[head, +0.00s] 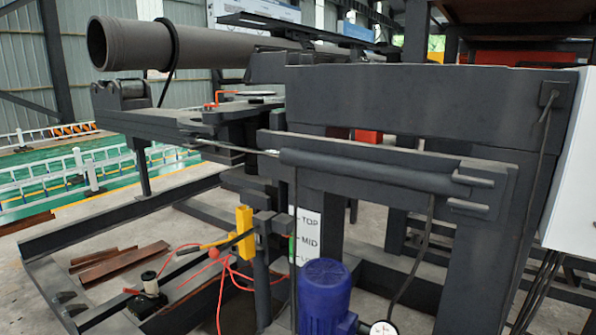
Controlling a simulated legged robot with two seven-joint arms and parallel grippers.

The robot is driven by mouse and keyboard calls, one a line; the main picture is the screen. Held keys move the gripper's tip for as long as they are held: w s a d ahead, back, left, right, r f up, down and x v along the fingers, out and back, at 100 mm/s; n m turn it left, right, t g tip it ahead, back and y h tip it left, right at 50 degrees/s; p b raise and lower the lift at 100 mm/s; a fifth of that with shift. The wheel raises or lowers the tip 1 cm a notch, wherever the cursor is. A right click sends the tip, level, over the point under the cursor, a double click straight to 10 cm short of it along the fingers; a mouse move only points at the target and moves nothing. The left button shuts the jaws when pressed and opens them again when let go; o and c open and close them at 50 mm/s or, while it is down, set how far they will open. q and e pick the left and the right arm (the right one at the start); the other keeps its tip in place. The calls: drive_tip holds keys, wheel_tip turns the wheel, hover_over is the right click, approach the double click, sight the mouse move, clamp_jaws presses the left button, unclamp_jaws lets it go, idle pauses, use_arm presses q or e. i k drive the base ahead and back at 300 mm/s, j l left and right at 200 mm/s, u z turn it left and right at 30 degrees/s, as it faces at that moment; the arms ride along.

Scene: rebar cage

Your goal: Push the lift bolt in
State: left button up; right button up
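A yellow upright bracket (245,231) stands left of centre on a dark post (262,285). A dark bar with a yellow part (216,243) runs slantwise across it to the left. A white level plate (306,237) marked TOP and MID stands just right of the post; its lowest label is partly hidden. I cannot tell for sure which part is the lift bolt, or how far in it sits. Neither of my grippers is in view.
A dark machine frame (400,105) fills the right. A blue motor (324,297) stands low at centre. A large pipe (200,47) lies across the top left. Red cable (222,285) and rusty bars (122,262) lie on the floor inside the low frame. White railings (75,165) stand behind.

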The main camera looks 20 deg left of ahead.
sight(214, 253)
drive_tip(key=i+j+z, duration=0.15)
drive_tip(key=j+z, duration=0.2)
drive_tip(key=j, duration=1)
drive_tip(key=j+z, duration=0.4)
drive_tip(key=j, duration=0.95)
